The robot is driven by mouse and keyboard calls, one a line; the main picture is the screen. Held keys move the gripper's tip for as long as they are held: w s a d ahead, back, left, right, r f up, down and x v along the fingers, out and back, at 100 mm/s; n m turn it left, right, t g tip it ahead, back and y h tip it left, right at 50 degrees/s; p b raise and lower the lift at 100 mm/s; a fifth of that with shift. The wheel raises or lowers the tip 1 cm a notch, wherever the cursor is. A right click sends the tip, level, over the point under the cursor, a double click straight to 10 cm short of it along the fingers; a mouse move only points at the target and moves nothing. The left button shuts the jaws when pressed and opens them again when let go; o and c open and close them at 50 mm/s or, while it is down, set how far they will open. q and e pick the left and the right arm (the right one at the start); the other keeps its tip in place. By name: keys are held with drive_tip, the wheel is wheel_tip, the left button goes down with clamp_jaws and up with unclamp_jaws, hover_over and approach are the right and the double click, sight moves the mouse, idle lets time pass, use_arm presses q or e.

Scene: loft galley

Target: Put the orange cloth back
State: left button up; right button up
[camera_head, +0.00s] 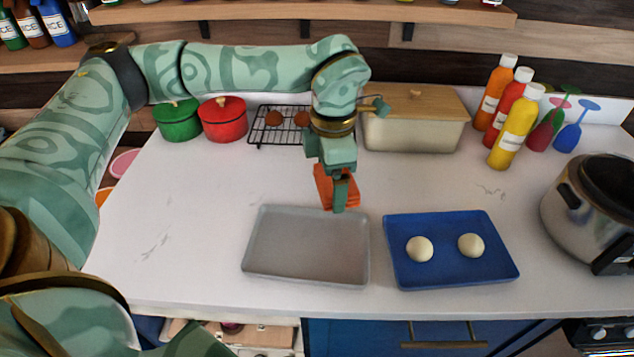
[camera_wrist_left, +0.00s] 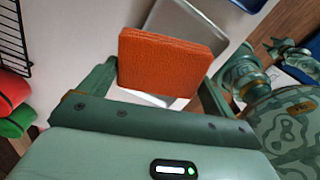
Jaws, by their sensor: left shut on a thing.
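The folded orange cloth (camera_head: 324,188) is between the fingers of my left gripper (camera_head: 335,190). It also shows in the left wrist view (camera_wrist_left: 165,62), as a thick square pad between the two fingers. The gripper is shut on it and points down, just behind the back edge of the grey tray (camera_head: 305,270). I cannot tell how far the cloth is above the counter. My right gripper does not show.
A blue tray (camera_head: 450,277) with two pale balls sits right of the grey tray. Behind stand a green pot (camera_head: 178,122), a red pot (camera_head: 223,122), a wire rack (camera_head: 262,132), a bread bin (camera_head: 415,135) and bottles (camera_head: 514,130). A cooker (camera_head: 595,210) stands right. The counter's left is clear.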

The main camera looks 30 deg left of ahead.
use_arm(q)
drive_tip(key=shift+w+n, duration=0.25)
drive_tip(key=shift+n, duration=0.35)
drive_tip(key=w+a+f+b, duration=0.2)
drive_tip(key=w+a+f, duration=0.2)
drive_tip(key=w+a, duration=0.15)
drive_tip(key=b, duration=0.2)
hover_over(314, 185)
drive_tip(key=f, duration=0.5)
drive_tip(key=shift+s+d, duration=0.25)
drive_tip(key=shift+d, duration=0.15)
drive_tip(key=shift+w+a+f, duration=0.15)
drive_tip(key=shift+a+f, duration=0.05)
drive_tip(key=shift+f, duration=0.1)
wheel_tip(314, 185, down, 4)
drive_tip(key=shift+w+a+r+b, duration=0.1)
drive_tip(key=shift+r+b, duration=0.15)
drive_tip(key=shift+b, duration=0.35)
drive_tip(key=shift+r, duration=0.15)
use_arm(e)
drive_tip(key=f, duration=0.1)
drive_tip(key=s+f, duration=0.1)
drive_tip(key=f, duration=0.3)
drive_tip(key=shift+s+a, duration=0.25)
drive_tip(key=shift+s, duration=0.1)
use_arm(q)
drive_tip(key=o, duration=0.6)
